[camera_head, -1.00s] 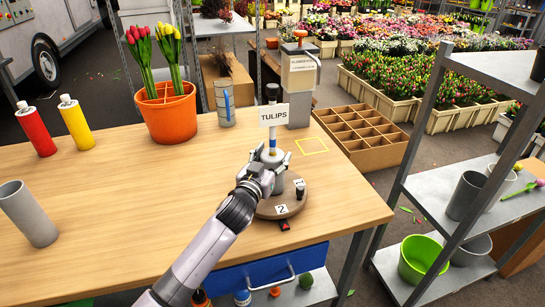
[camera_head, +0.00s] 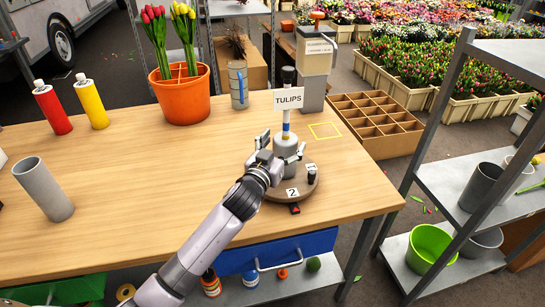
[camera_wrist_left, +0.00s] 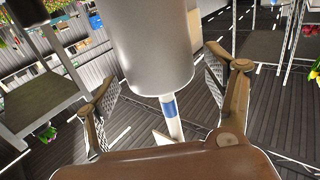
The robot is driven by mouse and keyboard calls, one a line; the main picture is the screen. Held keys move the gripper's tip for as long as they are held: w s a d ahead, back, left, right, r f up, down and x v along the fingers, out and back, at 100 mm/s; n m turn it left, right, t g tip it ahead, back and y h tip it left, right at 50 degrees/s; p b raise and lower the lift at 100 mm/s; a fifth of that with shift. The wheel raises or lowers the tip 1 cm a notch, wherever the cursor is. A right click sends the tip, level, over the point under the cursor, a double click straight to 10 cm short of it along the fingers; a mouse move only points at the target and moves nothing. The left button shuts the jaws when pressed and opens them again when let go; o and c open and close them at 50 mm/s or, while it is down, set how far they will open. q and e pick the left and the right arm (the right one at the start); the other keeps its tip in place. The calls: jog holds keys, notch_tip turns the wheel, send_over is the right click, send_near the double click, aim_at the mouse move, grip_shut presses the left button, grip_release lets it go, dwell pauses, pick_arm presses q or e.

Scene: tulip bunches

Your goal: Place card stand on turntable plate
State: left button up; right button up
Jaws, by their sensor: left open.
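The card stand (camera_head: 285,143) has a grey cylindrical base, a thin stem with a blue band and a white "TULIPS" card. It is upright over the round brown turntable plate (camera_head: 303,187) and appears to stand on it, but my gripper hides part of its foot. My left gripper (camera_head: 281,152) is open, with a finger on either side of the base. In the left wrist view, the stand's grey base (camera_wrist_left: 146,50) and banded stem show between the two spread fingers (camera_wrist_left: 167,100), with gaps at both sides. My right gripper is not in view.
The plate carries number cards and a small black knob. An orange tulip pot (camera_head: 183,100), a grey cup (camera_head: 238,85) and a dispenser (camera_head: 315,65) stand behind. Red and yellow bottles and a grey cylinder (camera_head: 43,188) are at left. The table's middle is clear.

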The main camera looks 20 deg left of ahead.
pick_arm(q)
jog(key=s, duration=1)
jog(key=shift+a, duration=0.45)
jog(key=shift+r, duration=0.1)
jog(key=shift+c, duration=0.5)
